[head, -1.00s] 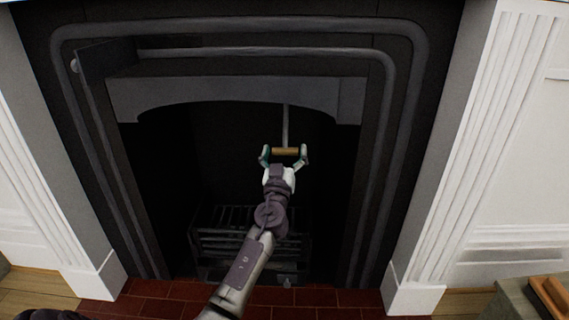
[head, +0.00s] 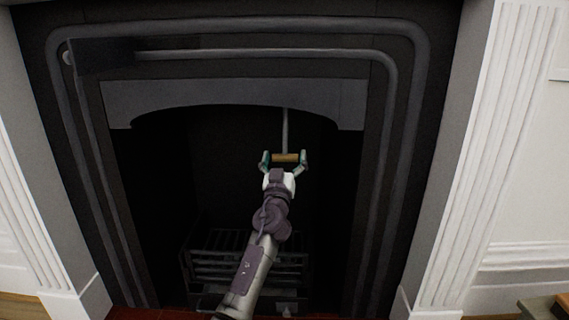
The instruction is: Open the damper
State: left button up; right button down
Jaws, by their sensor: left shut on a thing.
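The damper handle is a short wooden bar (head: 285,158) on a thin grey rod (head: 285,128) that hangs down inside the fireplace opening, right of its middle. My left gripper (head: 285,161) is shut on the wooden bar, with a finger at each end of it. The upper end of the rod is hidden behind the arched hood (head: 236,94), so the damper plate is out of sight. My right gripper is not in view.
A dark metal grate (head: 215,262) stands low in the firebox behind my arm. White fluted pilasters (head: 494,150) flank the dark surround. A small wooden-topped object (head: 553,307) is at the lower right corner. The firebox around the handle is clear.

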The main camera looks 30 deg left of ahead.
pick_arm(q)
jog(key=shift+a+f, duration=0.1)
dwell(0.3)
jog(key=o, duration=1.3)
jog(key=shift+w, duration=0.1)
jog(key=v, duration=0.7)
jog(key=shift+s+f, duration=0.1)
jog(key=shift+s, duration=0.15)
